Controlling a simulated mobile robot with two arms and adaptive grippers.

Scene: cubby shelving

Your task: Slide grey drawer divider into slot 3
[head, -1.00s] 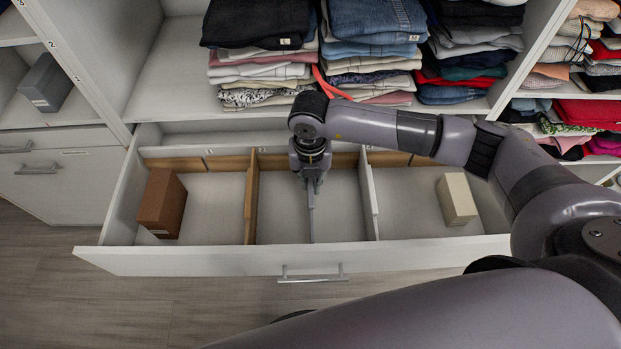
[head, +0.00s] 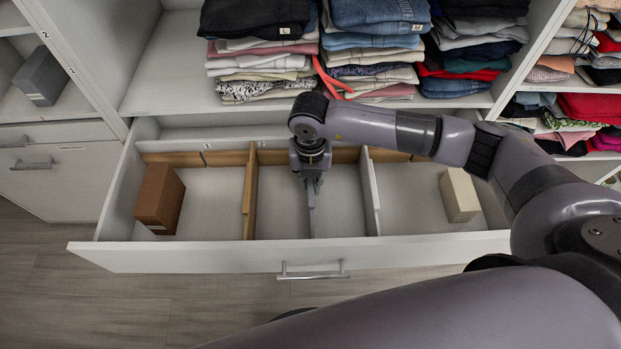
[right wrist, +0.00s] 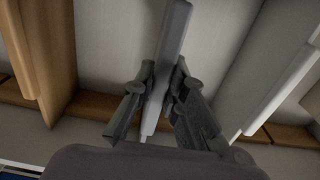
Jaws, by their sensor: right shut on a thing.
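The grey divider (head: 312,222) is a thin, narrow strip seen nearly edge-on inside the open drawer (head: 180,259). It also shows in the right wrist view (right wrist: 171,50). My right gripper (head: 312,188) is above the drawer's middle section, with its two fingers shut on the divider, one on each side (right wrist: 160,88). The divider stands between a wooden divider (head: 250,195) on the left and a white divider (head: 370,195) on the right, apart from both. Whether its lower edge touches the drawer floor cannot be told. My left gripper is not in view.
A brown box (head: 159,198) stands in the drawer's left section and a cream box (head: 459,195) in the right. A wooden strip (head: 225,158) with small labels runs along the back. Folded clothes (head: 262,55) fill the shelf above. A grey box (head: 41,76) sits in the left cubby.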

